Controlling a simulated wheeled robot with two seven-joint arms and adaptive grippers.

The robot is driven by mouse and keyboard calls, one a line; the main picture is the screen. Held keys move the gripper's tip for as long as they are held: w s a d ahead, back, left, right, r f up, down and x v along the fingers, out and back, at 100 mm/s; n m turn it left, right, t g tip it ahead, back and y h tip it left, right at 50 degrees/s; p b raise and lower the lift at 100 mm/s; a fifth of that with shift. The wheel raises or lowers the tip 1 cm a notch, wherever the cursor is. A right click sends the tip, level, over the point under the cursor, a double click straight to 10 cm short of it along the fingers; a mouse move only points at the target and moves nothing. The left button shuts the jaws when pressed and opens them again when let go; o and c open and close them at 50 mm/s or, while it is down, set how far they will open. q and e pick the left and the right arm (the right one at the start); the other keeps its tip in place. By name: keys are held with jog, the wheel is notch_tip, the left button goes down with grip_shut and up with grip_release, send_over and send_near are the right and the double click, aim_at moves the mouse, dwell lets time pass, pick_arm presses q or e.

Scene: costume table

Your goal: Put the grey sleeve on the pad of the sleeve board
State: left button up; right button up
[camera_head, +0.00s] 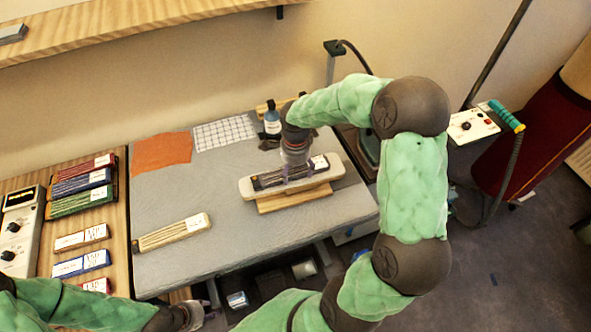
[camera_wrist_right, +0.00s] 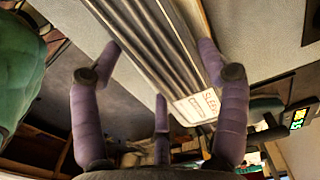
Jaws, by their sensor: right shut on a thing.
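The grey sleeve (camera_head: 270,180) is a dark, ribbed strip with a white label at its right end. It lies along the pale pad (camera_head: 246,189) of the sleeve board, lined up with its length; I cannot tell whether it fully rests on it. My right gripper (camera_head: 288,172) is above the pad and shut on the sleeve's sides. In the right wrist view the ribbed sleeve (camera_wrist_right: 158,50) runs between the purple fingers (camera_wrist_right: 160,75), its label near the palm. The board's wooden base (camera_head: 294,199) shows below the pad. My left gripper (camera_head: 203,314) is low at the table's front, its opening unclear.
A cream ribbed strip (camera_head: 172,232) lies on the grey table (camera_head: 235,245). An orange cloth (camera_head: 160,153), a checked cloth (camera_head: 225,133) and a blue bottle (camera_head: 272,122) are behind. Coloured bundles (camera_head: 82,185) lie left. The table's front middle is clear.

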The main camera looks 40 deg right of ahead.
aim_at(296, 173)
jog(key=o, duration=0.8)
jog(key=shift+f, duration=0.2)
jog(key=shift+c, duration=0.2)
jog(key=o, duration=0.4)
jog(key=shift+r, duration=0.1)
jog(key=shift+r, duration=0.3)
notch_tip(296, 173, up, 12)
jog(key=shift+f+p, duration=0.15)
jog(key=shift+p, duration=0.6)
